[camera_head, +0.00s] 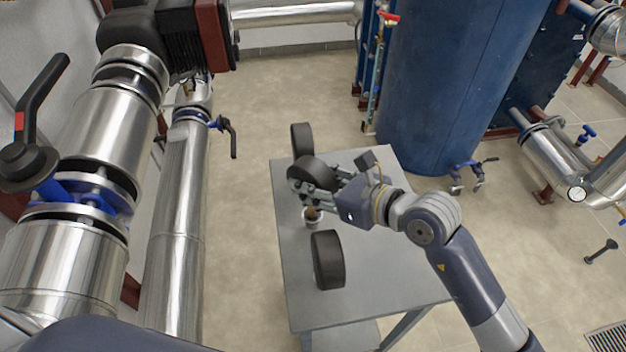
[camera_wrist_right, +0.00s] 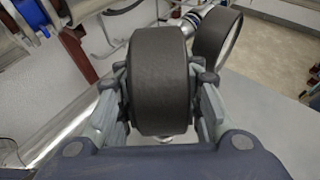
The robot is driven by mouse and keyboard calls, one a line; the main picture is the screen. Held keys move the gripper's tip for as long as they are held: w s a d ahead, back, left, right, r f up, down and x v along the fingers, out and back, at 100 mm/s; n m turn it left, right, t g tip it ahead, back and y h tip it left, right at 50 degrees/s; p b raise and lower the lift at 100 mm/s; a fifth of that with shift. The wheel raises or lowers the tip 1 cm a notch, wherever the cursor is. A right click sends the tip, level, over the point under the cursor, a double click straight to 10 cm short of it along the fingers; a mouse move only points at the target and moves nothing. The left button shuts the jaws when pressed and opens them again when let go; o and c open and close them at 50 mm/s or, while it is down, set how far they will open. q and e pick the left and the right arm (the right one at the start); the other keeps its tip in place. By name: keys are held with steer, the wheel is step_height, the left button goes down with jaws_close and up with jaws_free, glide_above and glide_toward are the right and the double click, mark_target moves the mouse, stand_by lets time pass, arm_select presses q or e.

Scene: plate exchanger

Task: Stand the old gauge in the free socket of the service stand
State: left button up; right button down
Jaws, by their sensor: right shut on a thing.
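My right gripper (camera_head: 318,184) is shut on a dark, drum-shaped gauge (camera_head: 316,169), gripping its sides above the grey service stand (camera_head: 370,262). In the right wrist view the held gauge (camera_wrist_right: 160,82) sits between both fingers. Its brass stem (camera_head: 312,213) points down at a small pale socket (camera_head: 313,225) on the stand. I cannot tell whether the stem is fully seated. A second dark gauge (camera_head: 302,139) stands at the back edge, and a third (camera_head: 328,259) stands nearer the front. The gauge faces are turned away. My left gripper is not in view.
Large silver pipes (camera_head: 100,145) with a black lever (camera_head: 32,118) run along the left. A blue tank (camera_head: 435,85) stands close behind the stand. A pipe with a small dial (camera_head: 577,193) is at right.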

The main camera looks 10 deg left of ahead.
mark_target(312, 166)
steer(key=shift+d+f+b, duration=0.1)
steer(key=shift+f+b, duration=0.35)
steer(key=shift+f, duration=0.2)
steer(key=shift+f+b, duration=0.6)
steer(key=shift+f, duration=0.15)
steer(key=c, duration=1.2)
jaws_free()
steer(key=shift+o, duration=0.8)
steer(key=shift+f, duration=0.1)
steer(key=shift+f, duration=0.1)
step_height(312, 166, up, 10)
steer(key=shift+r, duration=0.1)
